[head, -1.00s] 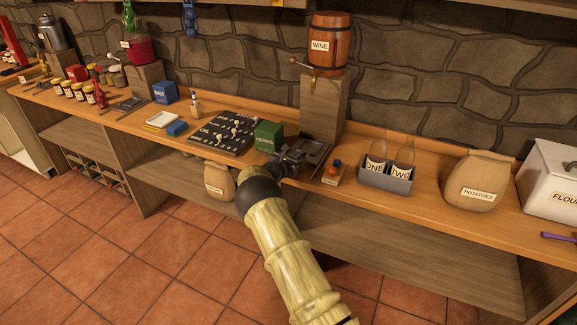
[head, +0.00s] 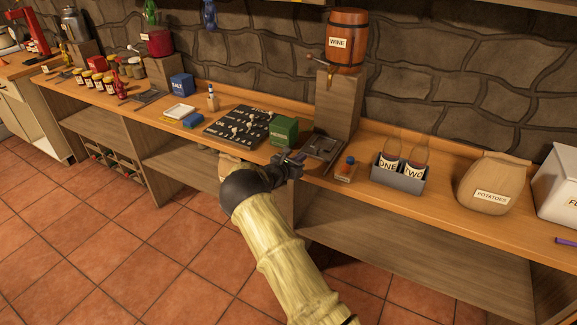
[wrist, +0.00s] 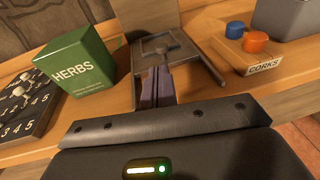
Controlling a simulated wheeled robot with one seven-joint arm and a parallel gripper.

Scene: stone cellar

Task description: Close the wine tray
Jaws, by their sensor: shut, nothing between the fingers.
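The wine tray (head: 322,147) is a flat, dark grey metal tray on the counter at the foot of the wooden post under the wine barrel (head: 347,42). In the wrist view the wine tray (wrist: 184,48) lies just beyond my fingers, with a raised rim and a thin bar along its right side. I cannot tell how far open it is. My gripper (head: 298,160) is at the counter's front edge, in front and left of the tray. Its purple fingers (wrist: 156,82) are together and empty; they overlap the tray's near part in the wrist view, and contact is unclear.
A green herbs box (wrist: 78,65) stands left of the tray, beside a dark numbered board (head: 240,126). A wooden corks holder (head: 344,174) is close on the right. Further right are a grey bottle crate (head: 398,181) and a potato sack (head: 487,184). The wooden post stands behind the tray.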

